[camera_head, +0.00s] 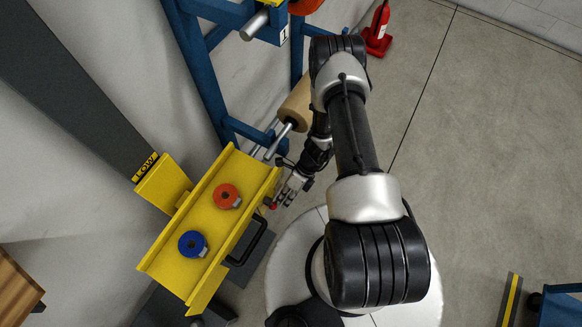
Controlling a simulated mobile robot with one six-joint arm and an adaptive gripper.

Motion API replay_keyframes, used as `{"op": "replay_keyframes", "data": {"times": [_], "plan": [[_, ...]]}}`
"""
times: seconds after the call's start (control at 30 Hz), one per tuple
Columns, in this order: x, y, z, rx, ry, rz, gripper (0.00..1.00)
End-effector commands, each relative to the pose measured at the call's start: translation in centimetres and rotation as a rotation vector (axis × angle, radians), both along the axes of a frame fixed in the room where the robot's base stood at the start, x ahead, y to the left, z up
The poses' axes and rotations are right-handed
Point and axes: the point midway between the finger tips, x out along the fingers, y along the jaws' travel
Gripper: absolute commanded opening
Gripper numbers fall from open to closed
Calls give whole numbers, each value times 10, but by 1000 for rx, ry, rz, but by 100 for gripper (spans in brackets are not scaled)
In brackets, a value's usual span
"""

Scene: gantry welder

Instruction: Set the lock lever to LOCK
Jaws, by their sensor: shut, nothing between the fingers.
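A small red knob (272,204) sits just beyond the right edge of the yellow channel-shaped beam (215,220). It may be the end of the lock lever, but the lever's shaft and any LOCK marking cannot be made out. My gripper (283,198) is shut and empty, pointing down and left beside the red knob. Whether it touches the knob cannot be told. My arm comes down from the upper right to it.
An orange ring (227,196) and a blue ring (193,244) sit on the beam. A black loop handle (262,240) juts from its right side. A blue frame (205,75) and a brown roll (298,104) stand above.

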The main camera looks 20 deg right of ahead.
Motion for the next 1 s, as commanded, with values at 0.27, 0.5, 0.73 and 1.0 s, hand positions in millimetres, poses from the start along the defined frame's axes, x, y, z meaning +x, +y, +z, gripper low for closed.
{"op": "replay_keyframes", "data": {"times": [0.27,0.5,0.73,1.0], "plan": [[0,0,0,0,0,0,0],[1,0,19,0,-1,-1,0],[1,0,65,-1,-3,1,0],[0,0,97,0,0,0,0]]}}
